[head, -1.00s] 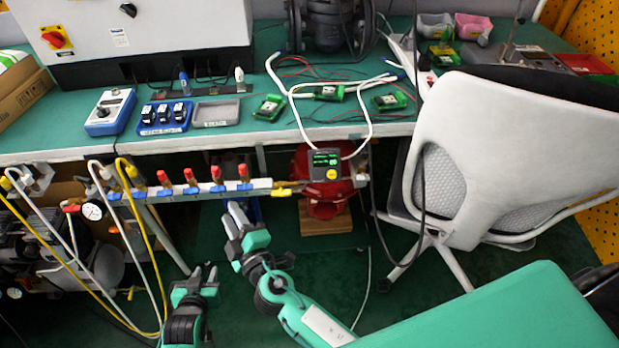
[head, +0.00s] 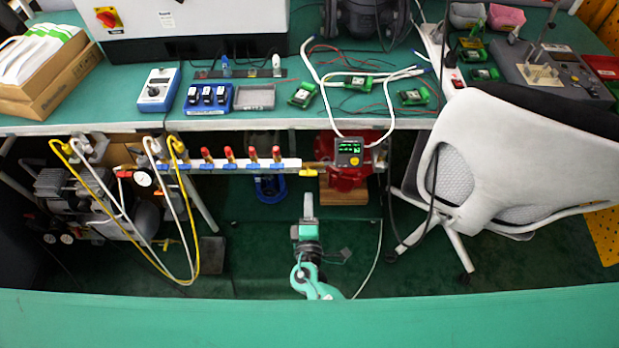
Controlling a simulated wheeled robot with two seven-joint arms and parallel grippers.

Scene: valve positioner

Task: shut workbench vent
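A white manifold rail (head: 230,166) runs below the front edge of the workbench. It bears several red-topped valves with blue handles, such as one valve (head: 253,156). At its right end is a yellow handle (head: 308,172), lying about along the rail; no label marks which part is the vent. My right gripper (head: 308,206) is below the yellow handle in the picture, apart from it, pointing up the picture toward the rail. Its fingers show edge-on as one narrow grey shape, so its opening cannot be told. My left gripper is out of view.
The workbench (head: 270,123) carries green circuit boards, cables and a blue tray. Right of the yellow handle is a red device (head: 343,180) with a lit display (head: 348,150). A white chair (head: 500,150) stands at right. Yellow and white hoses hang at left. Dark green floor lies around the gripper.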

